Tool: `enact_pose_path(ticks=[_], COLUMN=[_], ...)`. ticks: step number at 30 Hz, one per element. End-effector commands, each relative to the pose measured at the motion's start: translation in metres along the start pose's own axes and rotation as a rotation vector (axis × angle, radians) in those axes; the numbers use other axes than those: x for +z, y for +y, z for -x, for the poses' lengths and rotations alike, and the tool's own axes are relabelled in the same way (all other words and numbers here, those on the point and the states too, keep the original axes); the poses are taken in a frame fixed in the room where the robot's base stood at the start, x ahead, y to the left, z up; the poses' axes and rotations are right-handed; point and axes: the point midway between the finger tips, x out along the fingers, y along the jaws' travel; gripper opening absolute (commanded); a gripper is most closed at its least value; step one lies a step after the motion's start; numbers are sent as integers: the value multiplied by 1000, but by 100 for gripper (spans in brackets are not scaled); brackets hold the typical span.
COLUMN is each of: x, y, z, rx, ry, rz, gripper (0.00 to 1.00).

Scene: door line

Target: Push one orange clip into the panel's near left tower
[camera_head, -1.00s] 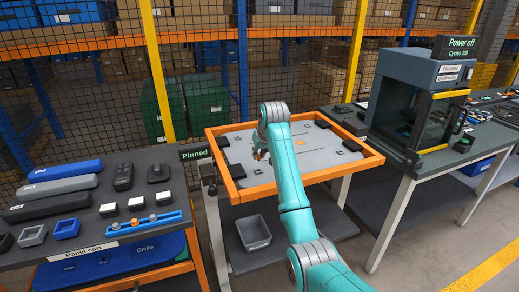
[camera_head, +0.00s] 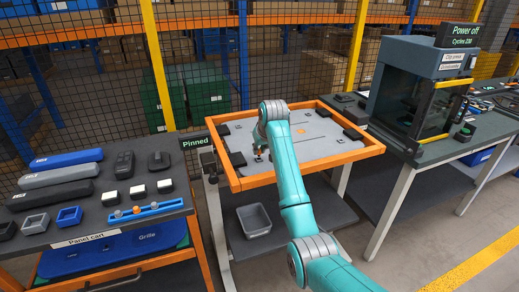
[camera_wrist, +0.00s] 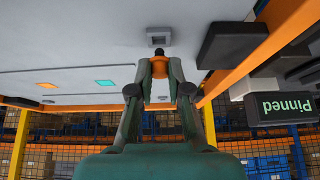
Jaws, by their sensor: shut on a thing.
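The grey panel (camera_head: 310,150) lies in an orange frame on a stand. In the wrist view my gripper (camera_wrist: 159,75) is shut on an orange clip (camera_wrist: 159,67), with its dark end pointing toward the panel. A small square grey tower (camera_wrist: 158,32) on the panel is directly in line with the clip's dark end. The dark end is at or very close to the tower's opening; I cannot tell whether it has entered. In the head view my gripper (camera_head: 260,154) is over the panel's near left part, and the arm partly hides the panel.
Black blocks (camera_wrist: 235,42) sit along the panel's edge, beside the gripper. A "Pinned" sign (camera_head: 195,142) stands at the frame's left corner. The panel cart (camera_head: 100,225) at left carries bars, small boxes and a blue strip (camera_head: 145,211). A press (camera_head: 420,90) stands at right.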

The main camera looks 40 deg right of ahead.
Motion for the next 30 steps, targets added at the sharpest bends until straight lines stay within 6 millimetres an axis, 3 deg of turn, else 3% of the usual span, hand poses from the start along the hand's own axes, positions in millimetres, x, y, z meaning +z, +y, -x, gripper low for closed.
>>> enact_pose_path(ticks=[30], x=[4], y=[0], z=[-7], rx=[0], ry=[0], rz=[0], gripper=[0])
